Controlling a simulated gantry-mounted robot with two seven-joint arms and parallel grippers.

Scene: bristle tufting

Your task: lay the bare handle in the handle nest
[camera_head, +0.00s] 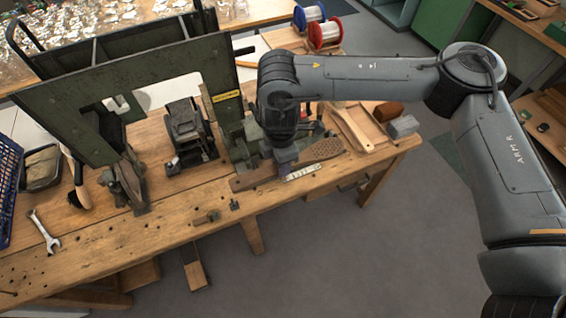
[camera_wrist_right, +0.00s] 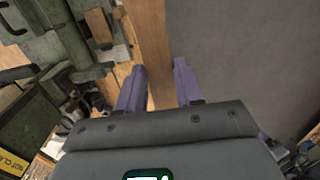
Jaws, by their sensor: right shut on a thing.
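The bare handle (camera_head: 325,149) is a brown wooden paddle with a head full of small holes. It lies level along the front of the bench, with its head to the right and its narrow end (camera_head: 243,183) to the left. My right gripper (camera_head: 286,162) comes down on it from above and is shut around its middle. In the right wrist view the purple fingers (camera_wrist_right: 157,88) stand on either side of the wooden handle (camera_wrist_right: 152,40). I cannot clearly pick out the handle nest; the green machine's base (camera_head: 245,150) is beside the handle. My left gripper is out of view.
The green machine frame (camera_head: 150,85) stands tall at the left. A dark block device (camera_head: 188,130), a wooden tray (camera_head: 353,128) and a pale marked strip (camera_head: 301,172) are on the bench. A wrench (camera_head: 44,232) lies at left. The bench's front edge is close to the handle.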

